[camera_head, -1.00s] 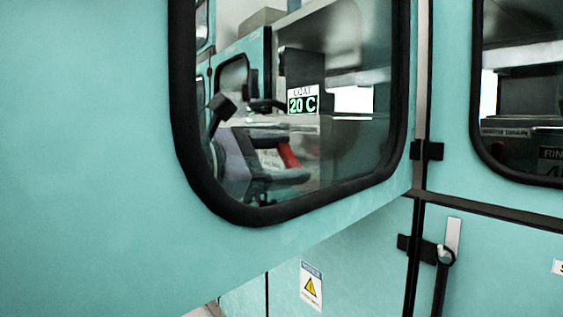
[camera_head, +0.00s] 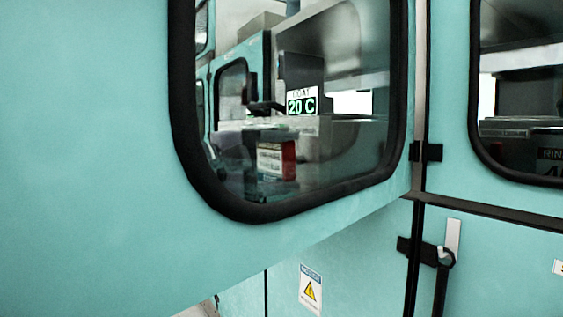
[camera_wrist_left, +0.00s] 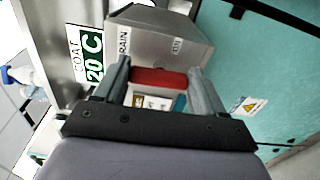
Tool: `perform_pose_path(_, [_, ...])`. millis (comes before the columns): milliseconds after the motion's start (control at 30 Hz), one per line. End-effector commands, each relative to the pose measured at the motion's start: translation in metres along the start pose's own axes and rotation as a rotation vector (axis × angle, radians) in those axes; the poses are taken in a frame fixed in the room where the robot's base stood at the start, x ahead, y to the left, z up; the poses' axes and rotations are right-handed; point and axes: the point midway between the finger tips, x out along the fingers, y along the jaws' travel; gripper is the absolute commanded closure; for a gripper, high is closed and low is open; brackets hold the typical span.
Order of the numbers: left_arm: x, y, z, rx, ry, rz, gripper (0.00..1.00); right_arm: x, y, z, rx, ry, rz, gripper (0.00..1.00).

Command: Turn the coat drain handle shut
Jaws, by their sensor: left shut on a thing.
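In the left wrist view, the red handle (camera_wrist_left: 158,78) sits at the front of a grey box (camera_wrist_left: 160,35) marked "DRAIN". Next to the box is a "COAT 20 C" display (camera_wrist_left: 88,52). My left gripper (camera_wrist_left: 160,82) has one finger at each end of the red handle and is shut on it. Small labels show below the handle, between the fingers. In the head view, a red part (camera_head: 288,160) shows through the door window, below the "20 C" display (camera_head: 302,103). My left gripper cannot be made out there. My right gripper is in neither view.
A large teal door (camera_head: 100,170) with a black-rimmed window fills the left of the head view. A teal panel (camera_head: 500,260) with a black latch (camera_head: 445,257) stands at the right. A warning label (camera_head: 311,288) is on the lower panel.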

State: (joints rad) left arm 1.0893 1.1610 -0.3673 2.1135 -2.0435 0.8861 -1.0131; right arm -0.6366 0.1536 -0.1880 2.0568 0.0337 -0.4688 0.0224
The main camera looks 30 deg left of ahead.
Motion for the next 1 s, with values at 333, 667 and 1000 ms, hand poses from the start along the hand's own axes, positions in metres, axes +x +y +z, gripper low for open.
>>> perform_pose_path(333, [0.0000, -0.0003, 0.0001, 0.056, 0.000, 0.000, 0.60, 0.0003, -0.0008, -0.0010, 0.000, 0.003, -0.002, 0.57])
perform_pose_path(667, [0.0000, -0.0003, 0.0000, 0.059, 0.000, 0.000, 0.60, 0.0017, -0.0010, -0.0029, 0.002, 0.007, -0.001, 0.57])
perform_pose_path(1000, [-0.0001, -0.0002, 0.0000, 0.056, 0.000, 0.000, 0.04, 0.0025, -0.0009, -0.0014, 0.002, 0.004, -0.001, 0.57])
